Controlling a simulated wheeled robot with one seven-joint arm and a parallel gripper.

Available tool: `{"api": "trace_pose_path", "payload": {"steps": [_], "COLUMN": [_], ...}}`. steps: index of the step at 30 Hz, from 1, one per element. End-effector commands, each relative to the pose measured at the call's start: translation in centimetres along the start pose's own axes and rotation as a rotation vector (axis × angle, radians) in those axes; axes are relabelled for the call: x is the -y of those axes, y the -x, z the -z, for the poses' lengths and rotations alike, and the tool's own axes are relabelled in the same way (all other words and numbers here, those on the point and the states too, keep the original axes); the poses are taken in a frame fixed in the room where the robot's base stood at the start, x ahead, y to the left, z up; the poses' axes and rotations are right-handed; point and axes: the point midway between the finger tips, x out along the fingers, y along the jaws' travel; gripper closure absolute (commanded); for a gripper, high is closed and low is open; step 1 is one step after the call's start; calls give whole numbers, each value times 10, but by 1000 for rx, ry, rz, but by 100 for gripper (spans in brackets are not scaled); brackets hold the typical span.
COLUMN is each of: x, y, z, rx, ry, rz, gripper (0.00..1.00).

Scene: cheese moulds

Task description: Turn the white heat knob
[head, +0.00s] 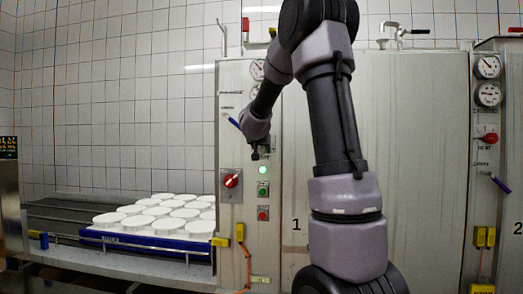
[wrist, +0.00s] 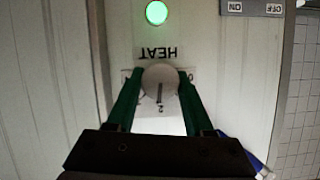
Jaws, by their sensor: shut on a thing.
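The white heat knob (wrist: 160,82) is round and sits below an upside-down HEAT label in the wrist view. A dark line on its face runs toward the bottom of that view. My gripper (wrist: 160,76) has its two green fingers on either side of the knob, shut on it. In the head view my gripper (head: 262,152) is at the cabinet (head: 335,130) front, just above the lit green lamp (head: 263,170). The knob is hidden there behind my gripper. The lamp also shows at the top of the wrist view (wrist: 156,13).
Below the lamp are a green button (head: 263,190) and a red button (head: 263,214), with a red rotary switch (head: 231,180) to the left. A blue-handled lever (head: 234,122) juts out nearby. White moulds (head: 150,222) fill a blue-edged tray (head: 165,249) at lower left.

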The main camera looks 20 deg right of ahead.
Motion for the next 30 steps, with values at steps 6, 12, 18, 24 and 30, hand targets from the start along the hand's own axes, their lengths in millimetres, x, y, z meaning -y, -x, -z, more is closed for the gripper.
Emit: {"api": "trace_pose_path", "payload": {"steps": [6,12,18,24,30], "x": [0,0,0,0,0], "y": [0,0,0,4,35], "z": [0,0,0,0,1], "rx": [0,0,0,0,-1], "ry": [-32,-31,-31,-31,-32], "rz": [13,12,12,13,15], "gripper": [100,29,21,21,21]}}
